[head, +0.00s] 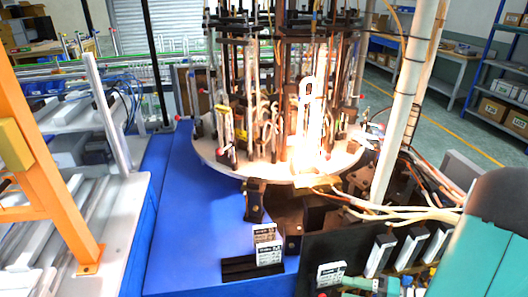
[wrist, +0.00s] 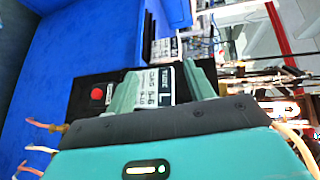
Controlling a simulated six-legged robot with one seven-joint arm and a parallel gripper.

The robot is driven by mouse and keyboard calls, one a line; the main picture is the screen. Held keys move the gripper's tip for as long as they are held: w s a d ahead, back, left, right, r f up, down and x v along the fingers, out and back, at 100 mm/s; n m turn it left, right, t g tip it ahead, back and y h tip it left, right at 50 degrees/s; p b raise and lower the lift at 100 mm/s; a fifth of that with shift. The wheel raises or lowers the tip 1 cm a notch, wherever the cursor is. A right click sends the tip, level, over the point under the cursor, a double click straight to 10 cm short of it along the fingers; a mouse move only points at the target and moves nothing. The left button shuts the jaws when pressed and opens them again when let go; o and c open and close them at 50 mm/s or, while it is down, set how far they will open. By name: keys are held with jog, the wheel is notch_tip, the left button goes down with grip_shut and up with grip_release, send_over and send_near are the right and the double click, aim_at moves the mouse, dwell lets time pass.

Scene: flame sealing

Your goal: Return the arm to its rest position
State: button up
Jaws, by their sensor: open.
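My gripper (wrist: 165,84) shows in the wrist view with its two pale green fingers apart. A block with a white printed label (wrist: 160,88) shows between and beyond the fingers. I cannot tell whether the fingers touch it, but they are not closed on it. In the head view, a teal part of my own arm (head: 495,245) fills the lower right corner. The fingers cannot be made out clearly there.
A round sealing machine (head: 215,150) with a bright glow at its burners stands mid-view on a blue bench (head: 185,215). White labelled blocks (head: 268,250) stand at its front. Hoses and cables (head: 400,212) crowd the right. An orange post (head: 45,170) stands left. A red button (wrist: 97,94) is near the gripper.

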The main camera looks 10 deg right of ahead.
jog(key=s+a+r+n+g+h, duration=0.4)
jog(key=a+r+n+g+h, duration=0.2)
jog(key=a+r+h, duration=0.4)
notch_tip(320, 180, up, 4)
jog(key=shift+a+f+n+g+h, duration=0.1)
jog(key=shift+a+n+g+h, duration=0.25)
jog(key=shift+a, duration=0.55)
jog(key=r+t, duration=0.1)
jog(key=r, duration=0.1)
jog(key=r+t+h, duration=0.1)
jog(key=r, duration=0.1)
jog(key=a+r+t+h, duration=0.1)
jog(key=r, duration=0.1)
jog(key=shift+r+t+h, duration=0.25)
jog(key=shift+t, duration=0.1)
